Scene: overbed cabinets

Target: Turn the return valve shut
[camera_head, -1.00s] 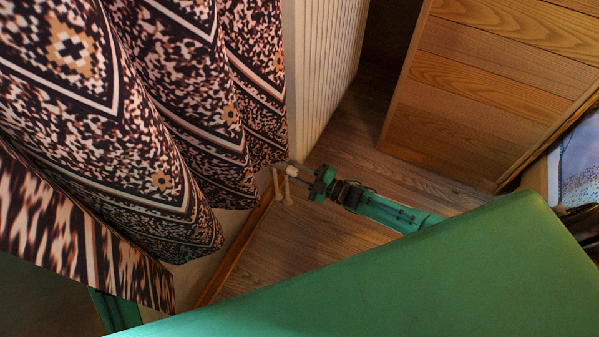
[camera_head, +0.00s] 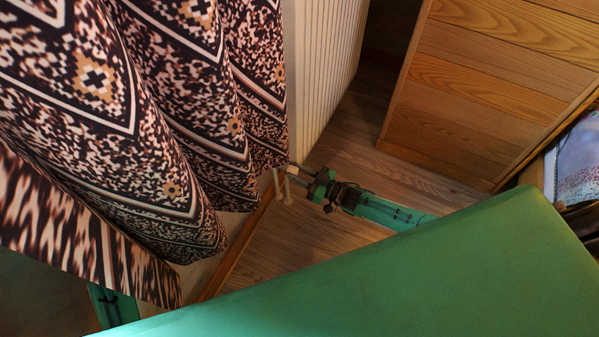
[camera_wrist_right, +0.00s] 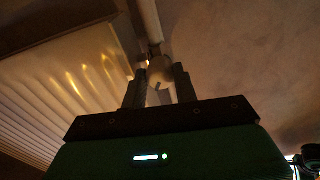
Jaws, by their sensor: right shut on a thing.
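The return valve (camera_wrist_right: 160,72) is a pale, small fitting on a white pipe (camera_wrist_right: 148,22) in the right wrist view. My right gripper (camera_wrist_right: 159,88) has one finger on each side of the valve and is shut on it. In the head view, the gripper (camera_head: 291,171) reaches in at the lower edge of the curtain, by pale pipes (camera_head: 282,186) near the floor. The valve itself is hard to make out there, partly hidden by the fingers and curtain. My left gripper is not in view.
A patterned curtain (camera_head: 95,140) hangs at the left, close to the right gripper. A white ribbed radiator (camera_head: 325,60) stands behind it, also large in the wrist view (camera_wrist_right: 75,80). A wooden cabinet (camera_head: 490,90) stands at the right. Wood floor (camera_head: 370,135) lies clear between them.

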